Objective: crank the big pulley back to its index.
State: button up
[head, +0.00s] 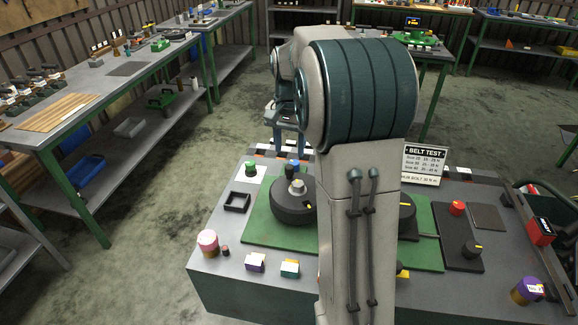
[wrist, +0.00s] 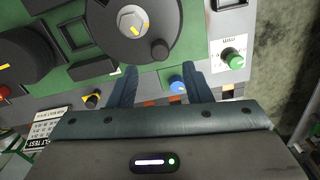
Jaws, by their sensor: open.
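The big pulley is a dark disc (head: 293,213) on the green plate, left of my arm in the head view. In the wrist view the big pulley (wrist: 105,25) is cut off at the top edge; it has a silver hex hub with a yellow mark and a dark crank knob (wrist: 160,49) near its rim. My gripper (wrist: 160,68) is open and empty, its fingers apart from the crank knob in the picture. A blue button (wrist: 177,86) shows between the fingers. In the head view my gripper (head: 290,146) is behind the pulley, partly hidden by my arm.
A second dark pulley (wrist: 20,62) with a yellow mark lies left in the wrist view. A green knob (wrist: 235,61) is at right. A belt test sign (head: 424,165) stands at the bench's back. A black square tray (head: 237,202) and small colored blocks lie left and front.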

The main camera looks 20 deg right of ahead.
aim_at(289, 166)
notch_tip(289, 166, down, 8)
jog(key=shift+r+p, duration=0.1)
jog(key=shift+p, duration=0.25)
grip_shut()
